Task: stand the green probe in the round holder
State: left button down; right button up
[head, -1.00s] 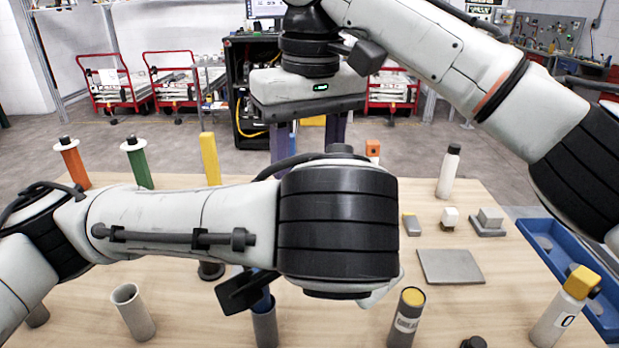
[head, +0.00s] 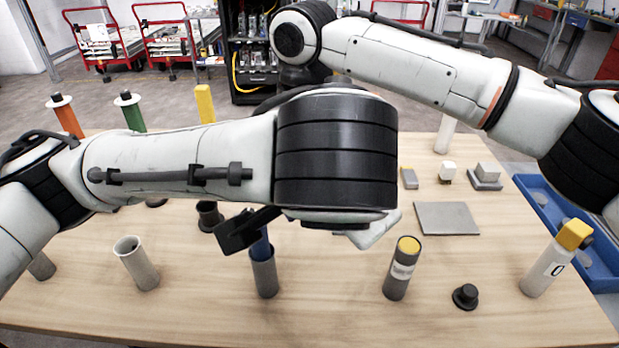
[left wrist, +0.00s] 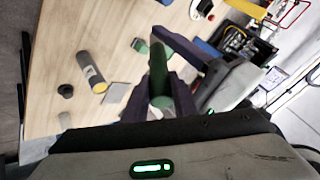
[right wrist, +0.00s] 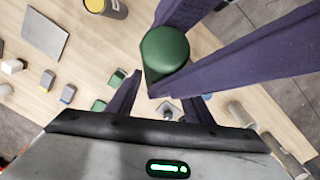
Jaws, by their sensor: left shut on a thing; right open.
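My left gripper (left wrist: 160,88) is shut on the green probe (left wrist: 158,70), a plain green cylinder. The probe's round end (right wrist: 165,46) faces the right wrist camera. My right gripper (right wrist: 164,88) is open, with its fingers close to the probe and the left fingers; I cannot tell whether they touch. Several upright tubes stand on the table, including an empty grey one (head: 136,264) and a short dark one (head: 208,216); I cannot tell which is the round holder.
A collared orange piece (head: 66,116), a collared green piece (head: 131,112) and a yellow bar (head: 205,103) stand at the back left. A yellow-topped grey cylinder (head: 402,270), a black knob (head: 466,296) and a grey plate (head: 447,218) are on the right. A blue tray (head: 560,222) lies beyond.

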jog(key=shift+f, duration=0.1)
grip_shut()
pick_arm(q)
jog(key=c, duration=1.4)
grip_release()
pick_arm(e)
jog(key=shift+a, duration=0.1)
pick_arm(q)
jog(key=shift+r, duration=0.1)
jog(key=shift+w+a, duration=0.1)
jog(key=shift+a, duration=0.05)
pick_arm(e)
jog(key=shift+s, duration=0.1)
